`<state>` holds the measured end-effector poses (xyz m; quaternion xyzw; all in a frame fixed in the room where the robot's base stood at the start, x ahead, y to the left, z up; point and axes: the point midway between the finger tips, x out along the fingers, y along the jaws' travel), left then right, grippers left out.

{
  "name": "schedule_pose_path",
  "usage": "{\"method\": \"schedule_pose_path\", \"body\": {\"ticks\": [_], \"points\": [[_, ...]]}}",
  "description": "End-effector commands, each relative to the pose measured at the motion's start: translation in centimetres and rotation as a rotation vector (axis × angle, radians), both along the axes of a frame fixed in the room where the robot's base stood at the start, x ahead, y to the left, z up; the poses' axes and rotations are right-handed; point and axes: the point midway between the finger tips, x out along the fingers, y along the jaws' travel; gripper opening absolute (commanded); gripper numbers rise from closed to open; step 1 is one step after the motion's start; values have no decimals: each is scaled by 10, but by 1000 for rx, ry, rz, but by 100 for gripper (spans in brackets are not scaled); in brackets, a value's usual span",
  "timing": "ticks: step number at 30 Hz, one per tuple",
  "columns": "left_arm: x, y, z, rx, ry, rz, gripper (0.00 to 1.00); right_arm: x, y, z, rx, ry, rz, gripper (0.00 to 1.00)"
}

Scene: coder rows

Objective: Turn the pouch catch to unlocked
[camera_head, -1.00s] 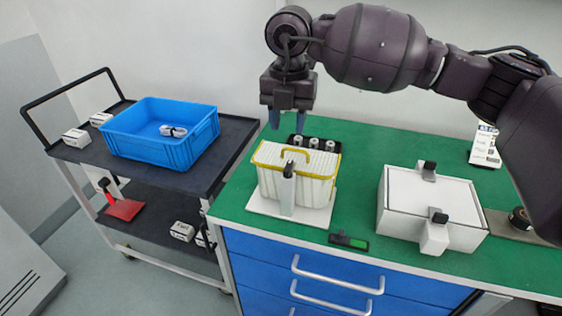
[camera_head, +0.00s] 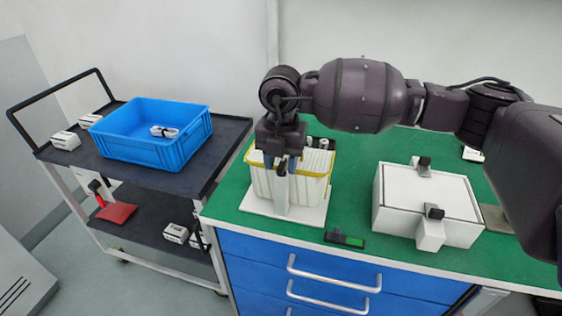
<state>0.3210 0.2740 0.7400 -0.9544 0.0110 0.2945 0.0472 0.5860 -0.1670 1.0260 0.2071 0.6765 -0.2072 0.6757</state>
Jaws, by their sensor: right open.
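A white ribbed pouch box with a yellow rim (camera_head: 316,184) stands on a white base plate on the green bench. On its front is a white upright post (camera_head: 282,200) with a small dark catch near its top, mostly hidden behind my gripper. My right gripper (camera_head: 281,165) points down in front of the pouch, at the top of the post. Its blue-tipped fingers are open and sit close around the catch; I cannot tell if they touch it. My left gripper is not in view.
A white box with two dark-knobbed latches (camera_head: 395,196) stands to the right. A small black-and-green device (camera_head: 344,239) lies at the bench's front edge. A black trolley (camera_head: 222,133) with a blue crate (camera_head: 134,153) stands at the left.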

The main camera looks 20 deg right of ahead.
Motion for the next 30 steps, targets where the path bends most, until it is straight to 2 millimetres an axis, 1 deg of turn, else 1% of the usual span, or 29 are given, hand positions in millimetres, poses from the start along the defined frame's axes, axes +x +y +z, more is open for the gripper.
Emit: {"method": "schedule_pose_path", "body": {"ticks": [9,11,15,17,18,25,30], "points": [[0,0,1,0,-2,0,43,0,0,-2,-1,-1,0,40],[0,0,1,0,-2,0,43,0,0,-2,0,0,0,33],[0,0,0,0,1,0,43,0,0,-2,0,0,0,11],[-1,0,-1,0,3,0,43,0,0,-2,0,0,0,2],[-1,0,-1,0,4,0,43,0,0,-2,0,0,0,0],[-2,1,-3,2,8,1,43,0,0,-2,0,0,12,0],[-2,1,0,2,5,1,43,0,0,-1,0,-1,63,0]]}}
